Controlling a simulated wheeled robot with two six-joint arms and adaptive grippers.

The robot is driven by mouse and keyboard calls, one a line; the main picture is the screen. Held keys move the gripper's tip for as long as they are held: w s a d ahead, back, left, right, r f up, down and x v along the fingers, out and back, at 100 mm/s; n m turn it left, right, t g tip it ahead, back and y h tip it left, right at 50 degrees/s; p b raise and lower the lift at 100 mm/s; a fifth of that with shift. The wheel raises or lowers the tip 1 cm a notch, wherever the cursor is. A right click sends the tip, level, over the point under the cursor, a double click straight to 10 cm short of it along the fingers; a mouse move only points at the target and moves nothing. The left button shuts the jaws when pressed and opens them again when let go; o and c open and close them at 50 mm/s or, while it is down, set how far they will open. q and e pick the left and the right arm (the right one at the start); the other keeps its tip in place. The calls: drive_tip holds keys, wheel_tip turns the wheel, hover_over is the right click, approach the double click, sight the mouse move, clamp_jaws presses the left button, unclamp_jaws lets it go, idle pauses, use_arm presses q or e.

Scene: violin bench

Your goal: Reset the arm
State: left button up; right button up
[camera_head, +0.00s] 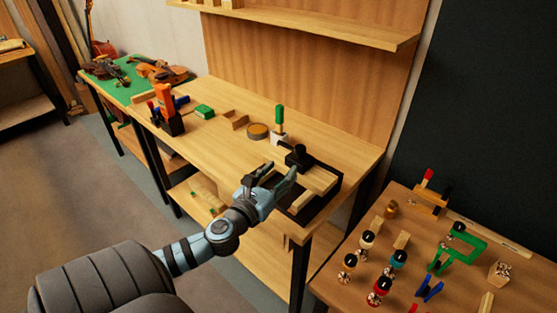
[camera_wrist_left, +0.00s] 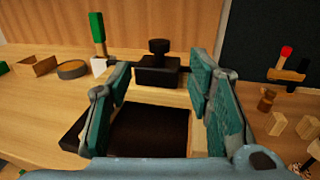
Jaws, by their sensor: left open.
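My left gripper (camera_head: 282,178) is open over the front right part of the wooden workbench (camera_head: 225,125). In the left wrist view its two fingers (camera_wrist_left: 161,95) stand wide apart with nothing held between them. Below and beyond it is a black tray-like fixture (camera_head: 329,195) with light wood pieces. A black block with a round knob (camera_head: 297,158) sits at the fixture's far side, and it also shows between the fingers in the left wrist view (camera_wrist_left: 158,68). I cannot tell whether the gripper touches the fixture. My right gripper is not in view.
A green-handled tool (camera_head: 279,115) stands upright in a white block behind the gripper. A round disc (camera_head: 257,131) and small wooden boxes lie to its left. A side table (camera_head: 340,285) at right holds several jars and clamps. A shelf (camera_head: 320,25) hangs above.

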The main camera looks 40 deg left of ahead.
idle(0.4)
use_arm(q)
drive_tip(key=s+d+f+n+g+y, duration=0.3)
drive_tip(key=s+f+n+g, duration=0.8)
drive_tip(key=n, duration=1.1)
drive_tip(key=s+d+f+n+g+h, duration=0.3)
drive_tip(key=s+d+f+n+h, duration=0.35)
drive_tip(key=s+d+n, duration=0.5)
wheel_tip(320, 180, down, 21)
drive_tip(key=s+a+g, duration=0.1)
drive_tip(key=s, duration=0.2)
drive_tip(key=s+f+g, duration=0.1)
drive_tip(key=s+f, duration=1)
drive_tip(key=s, duration=0.2)
drive_tip(key=shift+s+a+f, duration=0.2)
drive_tip(key=shift+a+f, duration=0.1)
drive_tip(key=shift+a, duration=0.15)
drive_tip(key=shift+m+y, duration=0.25)
